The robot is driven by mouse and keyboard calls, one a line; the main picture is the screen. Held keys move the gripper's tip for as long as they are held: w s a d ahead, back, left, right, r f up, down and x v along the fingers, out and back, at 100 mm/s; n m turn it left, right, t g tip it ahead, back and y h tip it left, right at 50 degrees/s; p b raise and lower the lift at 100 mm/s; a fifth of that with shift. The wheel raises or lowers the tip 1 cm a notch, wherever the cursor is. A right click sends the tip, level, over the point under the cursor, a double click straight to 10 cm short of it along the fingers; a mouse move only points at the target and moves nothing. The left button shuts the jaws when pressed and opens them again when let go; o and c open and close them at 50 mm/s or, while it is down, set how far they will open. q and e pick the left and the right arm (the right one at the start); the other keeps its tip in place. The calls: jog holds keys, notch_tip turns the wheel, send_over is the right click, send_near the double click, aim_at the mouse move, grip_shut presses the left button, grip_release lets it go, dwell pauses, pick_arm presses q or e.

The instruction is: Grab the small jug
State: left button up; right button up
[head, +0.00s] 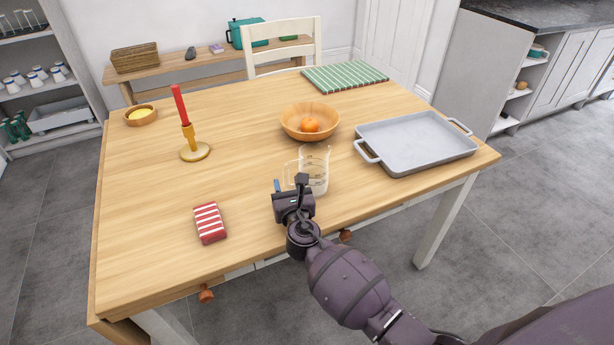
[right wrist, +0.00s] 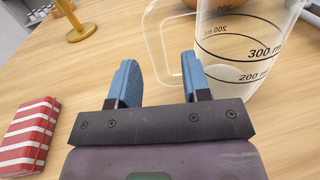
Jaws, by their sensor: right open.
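The small jug is a clear measuring jug (head: 318,172) with dark volume marks, standing upright on the wooden table in the head view. In the right wrist view the jug (right wrist: 243,40) is at the upper right, with its clear handle (right wrist: 152,38) pointing left. My right gripper (head: 290,184) is open and empty at the near left side of the jug. In the right wrist view, the fingers of the gripper (right wrist: 160,72) are blue. The right finger overlaps the lower part of the handle; I cannot tell if they touch. My left gripper is not in view.
A wooden bowl (head: 291,122) with an orange stands behind the jug. A grey tray (head: 420,145) is to the right. A red candle in a brass holder (head: 195,152) and a red-striped box (head: 209,223) are to the left. The table's left front is mostly clear.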

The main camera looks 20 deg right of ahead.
jog(key=shift+w+d, duration=0.2)
jog(key=shift+w, duration=0.85)
jog(key=shift+c, duration=0.4)
grip_shut()
